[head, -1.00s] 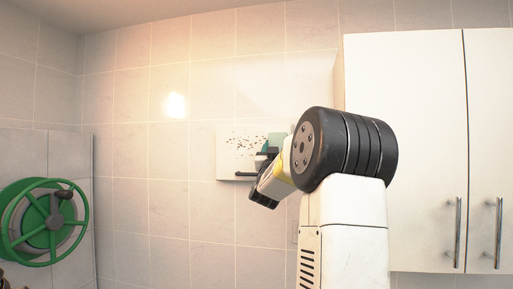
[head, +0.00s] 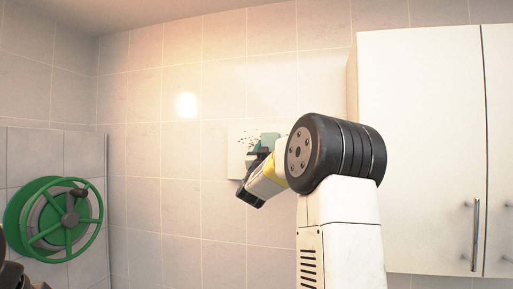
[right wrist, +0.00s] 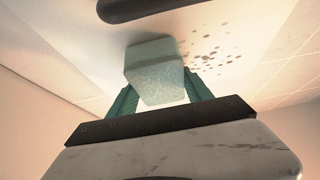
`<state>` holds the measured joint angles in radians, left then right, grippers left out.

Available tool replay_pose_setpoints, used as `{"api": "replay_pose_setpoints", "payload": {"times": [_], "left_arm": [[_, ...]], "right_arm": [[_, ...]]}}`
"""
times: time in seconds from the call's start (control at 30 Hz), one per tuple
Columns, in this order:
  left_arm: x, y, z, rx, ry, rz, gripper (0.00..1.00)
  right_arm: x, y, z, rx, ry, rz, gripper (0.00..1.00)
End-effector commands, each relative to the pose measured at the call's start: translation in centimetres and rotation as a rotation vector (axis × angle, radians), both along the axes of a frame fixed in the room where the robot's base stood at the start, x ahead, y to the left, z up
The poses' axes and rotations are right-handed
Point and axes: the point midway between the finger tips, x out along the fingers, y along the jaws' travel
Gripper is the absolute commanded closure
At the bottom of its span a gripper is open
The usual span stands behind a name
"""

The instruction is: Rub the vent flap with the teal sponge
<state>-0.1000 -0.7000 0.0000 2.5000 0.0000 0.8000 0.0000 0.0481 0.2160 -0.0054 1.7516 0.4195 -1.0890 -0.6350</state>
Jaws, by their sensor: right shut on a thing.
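The vent flap (head: 235,163) is a pale square panel on the tiled wall, with brown specks on its upper part. In the right wrist view the flap (right wrist: 240,25) fills the upper middle, with specks right of the sponge and a dark bar at the top edge. My right gripper (right wrist: 157,82) is shut on the teal sponge (right wrist: 155,70), its teal fingers on either side. In the head view the sponge (head: 270,138) is at the flap, partly hidden by the gripper. It looks against the flap's face, but contact is hard to tell. My left gripper is not in view.
A white cupboard (head: 420,130) with metal handles hangs on the wall to the right of my right arm. A green hose reel (head: 62,218) is on the wall at the left. The tiled wall between reel and flap is clear.

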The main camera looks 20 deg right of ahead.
Motion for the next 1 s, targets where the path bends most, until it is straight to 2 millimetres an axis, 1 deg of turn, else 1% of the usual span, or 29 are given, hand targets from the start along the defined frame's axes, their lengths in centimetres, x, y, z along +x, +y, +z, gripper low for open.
{"api": "replay_pose_setpoints", "payload": {"times": [0.4, 0.67, 0.9, 1.0], "left_arm": [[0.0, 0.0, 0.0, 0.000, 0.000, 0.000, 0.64], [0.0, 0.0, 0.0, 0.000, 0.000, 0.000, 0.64], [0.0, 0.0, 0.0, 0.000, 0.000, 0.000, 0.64], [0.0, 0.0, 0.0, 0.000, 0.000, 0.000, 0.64]], "right_arm": [[1.8, 2.3, 0.1, 0.001, -0.003, 0.000, 0.74], [2.4, 3.2, 0.0, -0.001, -0.001, 0.001, 0.74], [3.6, 4.9, 0.0, 0.000, 0.000, 0.002, 0.74], [3.8, 5.3, 0.0, 0.000, 0.000, 0.001, 0.74]]}}
